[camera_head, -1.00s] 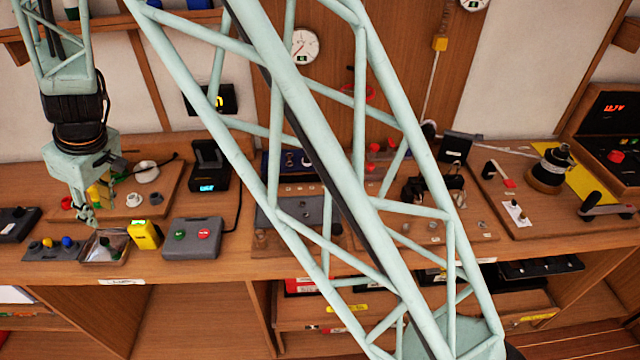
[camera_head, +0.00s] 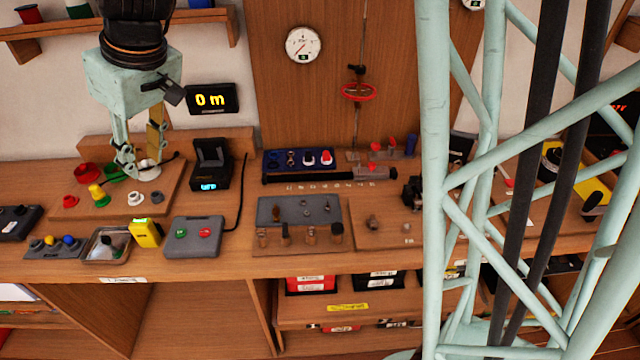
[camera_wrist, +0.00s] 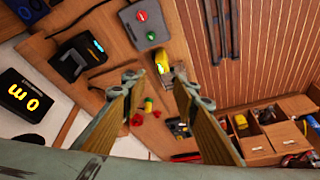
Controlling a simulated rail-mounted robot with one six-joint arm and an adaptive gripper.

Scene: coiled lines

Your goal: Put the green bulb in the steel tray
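The steel tray (camera_head: 88,254) is a small shiny tray near the bench front at left. A small dark-green and pale piece (camera_head: 107,242), apparently the green bulb, lies inside it; its exact pose is too small to tell. My gripper (camera_head: 138,172) hangs behind and above the tray, over the wooden board at the back left. In the wrist view my gripper (camera_wrist: 157,80) has its two fingers wide apart with nothing between them.
A block with yellow and blue bulbs (camera_head: 52,242) sits left of the tray. A yellow device (camera_head: 146,233) and a grey box with green and red buttons (camera_head: 193,237) stand at its right. The wooden board (camera_head: 160,199) carries several coloured pieces. A black dock (camera_head: 210,165) stands behind.

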